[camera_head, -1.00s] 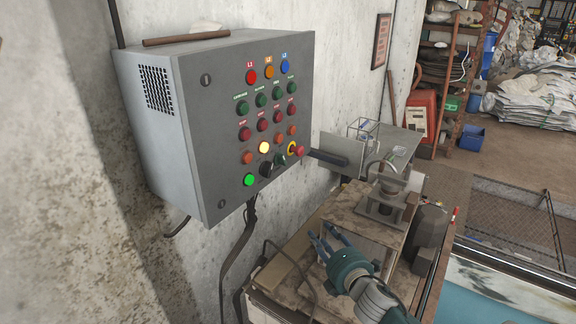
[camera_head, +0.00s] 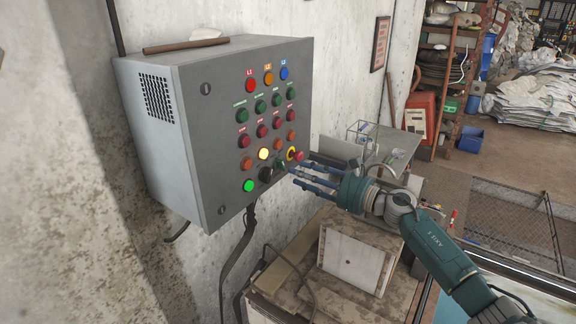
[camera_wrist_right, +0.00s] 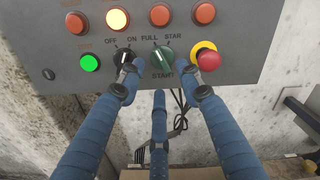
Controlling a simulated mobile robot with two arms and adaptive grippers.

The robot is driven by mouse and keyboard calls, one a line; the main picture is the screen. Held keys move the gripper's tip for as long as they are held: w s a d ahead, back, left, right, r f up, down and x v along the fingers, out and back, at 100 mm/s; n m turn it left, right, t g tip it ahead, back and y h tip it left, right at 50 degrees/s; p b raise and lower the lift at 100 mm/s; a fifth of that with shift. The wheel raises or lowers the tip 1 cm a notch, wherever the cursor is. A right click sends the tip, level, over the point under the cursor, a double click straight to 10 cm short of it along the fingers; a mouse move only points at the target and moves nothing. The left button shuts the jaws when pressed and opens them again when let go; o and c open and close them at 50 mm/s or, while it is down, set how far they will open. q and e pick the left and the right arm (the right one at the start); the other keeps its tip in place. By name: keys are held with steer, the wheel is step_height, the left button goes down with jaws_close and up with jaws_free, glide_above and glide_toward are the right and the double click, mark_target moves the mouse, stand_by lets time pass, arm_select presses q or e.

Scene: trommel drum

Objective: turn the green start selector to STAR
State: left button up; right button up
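The green start selector (camera_wrist_right: 165,58) is on the panel, between the black OFF/ON selector and the red emergency stop. FULL is marked at its upper left and STAR at its upper right. Its pointer seems to lean towards FULL, though it is small. In the head view the selector (camera_head: 281,166) is partly hidden by fingertips. My right gripper (camera_head: 292,172) points at the panel, its blue fingers spread. In the wrist view the gripper (camera_wrist_right: 164,84) has fingertips left, right and below the selector, apart from it. The left fingertip overlaps the black selector's edge. My left gripper is out of view.
The black selector (camera_wrist_right: 124,57) and the red emergency stop (camera_wrist_right: 208,60) with yellow collar flank the green one closely. Lamps and buttons cover the grey cabinet (camera_head: 200,150) above. A worn bench (camera_head: 355,262) stands below my right arm.

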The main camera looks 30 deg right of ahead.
mark_target(283, 167)
steer(key=shift+p+x, duration=0.7)
steer(key=shift+x, duration=1.95)
jaws_close()
